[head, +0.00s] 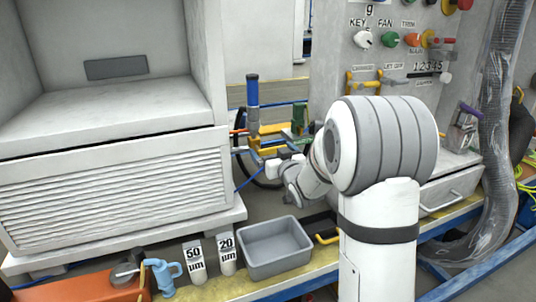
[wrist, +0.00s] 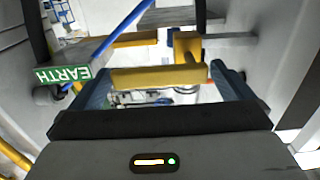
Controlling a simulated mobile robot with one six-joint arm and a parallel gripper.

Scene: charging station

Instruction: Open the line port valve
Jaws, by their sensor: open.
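No label reading "line port" is legible, so I cannot tell for sure which part is the valve. A yellow bar-shaped handle (wrist: 150,77) lies across the wrist view, with a yellow stem behind its right end. My gripper (wrist: 155,72) is open, with one dark blue-grey finger at each end of this handle; I cannot tell whether they touch it. In the head view, yellow fittings (head: 268,144) and an upright blue handle (head: 253,102) stand behind my gripper (head: 272,163), which is small and partly hidden by my arm.
A green EARTH sign (wrist: 62,75) is left of the fingers. A control panel (head: 385,75) with knobs stands at the right, beside a ribbed hose (head: 492,130). A grey bin (head: 275,248) sits on the bench below. A large louvred cabinet (head: 115,190) fills the left.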

